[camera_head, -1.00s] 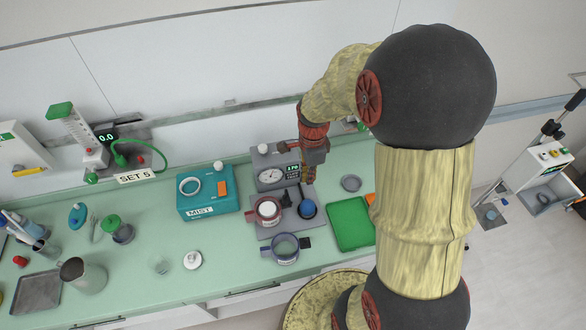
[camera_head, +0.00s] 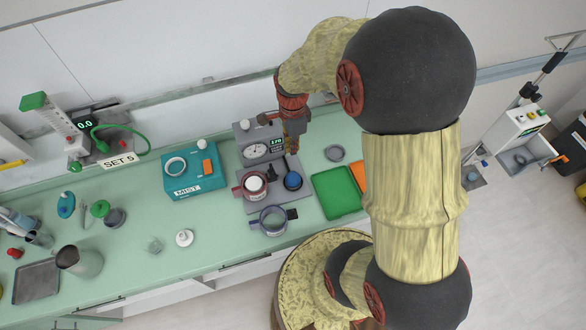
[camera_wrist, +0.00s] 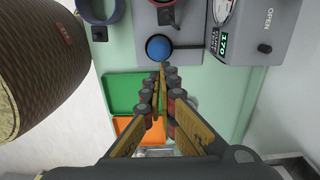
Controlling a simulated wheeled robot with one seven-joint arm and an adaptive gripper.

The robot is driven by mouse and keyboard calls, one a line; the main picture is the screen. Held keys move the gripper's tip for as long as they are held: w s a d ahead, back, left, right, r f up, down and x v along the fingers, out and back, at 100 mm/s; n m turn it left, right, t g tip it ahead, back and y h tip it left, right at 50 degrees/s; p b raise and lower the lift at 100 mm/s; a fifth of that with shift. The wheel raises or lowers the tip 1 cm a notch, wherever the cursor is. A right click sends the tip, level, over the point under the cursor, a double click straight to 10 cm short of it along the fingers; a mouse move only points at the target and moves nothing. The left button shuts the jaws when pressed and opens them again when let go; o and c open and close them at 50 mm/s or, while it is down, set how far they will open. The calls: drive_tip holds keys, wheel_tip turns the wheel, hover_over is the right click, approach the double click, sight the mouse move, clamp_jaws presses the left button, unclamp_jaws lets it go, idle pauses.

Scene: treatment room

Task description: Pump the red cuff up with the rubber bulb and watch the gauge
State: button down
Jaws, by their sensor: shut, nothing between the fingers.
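The red cuff (camera_head: 242,193) is a ring around a white cylinder on the grey base plate of the gauge unit. The blue rubber bulb (camera_head: 293,181) sits on the same plate to the right; it also shows in the wrist view (camera_wrist: 159,47). The round gauge (camera_head: 255,151) stands behind them, beside a green digital display (camera_wrist: 224,43) that appears to read 170. My gripper (camera_wrist: 160,68) is shut and empty, its fingertips close to the bulb; I cannot tell whether they touch it.
A purple-blue cuff (camera_head: 273,221) lies in front of the red one. Green (camera_head: 336,192) and orange (camera_head: 359,174) trays lie to the right. A teal MIST box (camera_head: 195,184) stands left. A grey round dish (camera_head: 334,153) is behind the green tray. The counter's front middle is mostly clear.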

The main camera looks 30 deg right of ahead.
sight(293, 175)
wheel_tip(293, 175, down, 14)
idle(0.6)
